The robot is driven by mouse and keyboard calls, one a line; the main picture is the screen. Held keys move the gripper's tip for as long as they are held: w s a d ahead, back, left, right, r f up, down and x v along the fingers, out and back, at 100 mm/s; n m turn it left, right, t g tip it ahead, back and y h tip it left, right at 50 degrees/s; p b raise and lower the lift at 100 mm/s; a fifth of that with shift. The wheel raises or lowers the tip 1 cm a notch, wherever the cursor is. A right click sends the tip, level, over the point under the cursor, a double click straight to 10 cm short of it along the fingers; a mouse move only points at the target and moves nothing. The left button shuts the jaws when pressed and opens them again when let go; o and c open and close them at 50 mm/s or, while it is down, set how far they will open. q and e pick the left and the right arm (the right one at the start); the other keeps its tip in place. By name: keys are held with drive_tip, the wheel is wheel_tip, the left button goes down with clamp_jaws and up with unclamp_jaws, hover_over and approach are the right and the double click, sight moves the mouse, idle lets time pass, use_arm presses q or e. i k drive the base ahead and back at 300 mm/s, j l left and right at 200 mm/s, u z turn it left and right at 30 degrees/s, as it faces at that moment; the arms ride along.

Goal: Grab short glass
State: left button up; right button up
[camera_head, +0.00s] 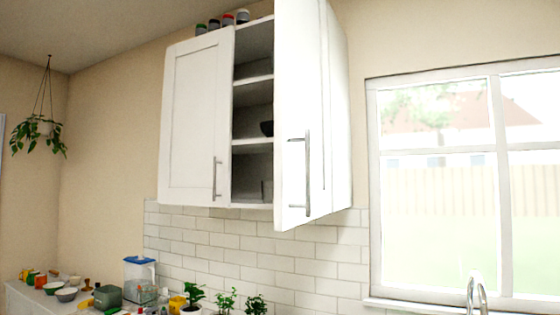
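No short glass can be made out clearly. A white wall cabinet (197,120) hangs above the tiled backsplash, with one door (297,110) standing open toward me. Its shelves show in the gap between the doors. A dark bowl (267,128) sits on a middle shelf, partly hidden by the open door. On the bottom shelf a faint upright shape (263,190) shows beside the open door's edge; I cannot tell what it is. The right part of the interior is hidden behind the open door. Neither of my grippers is in view.
Several small jars (228,19) stand on top of the cabinet. Below, a counter carries bowls (66,294), a blue-lidded container (140,275), a green toaster-like box (108,296) and potted plants (225,300). A faucet (477,293) stands before the window (440,190). A hanging plant (40,133) is at left.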

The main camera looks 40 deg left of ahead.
sight(267, 187)
drive_tip(key=i+j, duration=0.1)
drive_tip(key=j, duration=0.35)
drive_tip(key=i+j, duration=0.1)
drive_tip(key=j, duration=0.3)
drive_tip(key=i+j, duration=0.1)
drive_tip(key=j, duration=0.75)
drive_tip(key=i+z, duration=0.05)
drive_tip(key=i, duration=0.05)
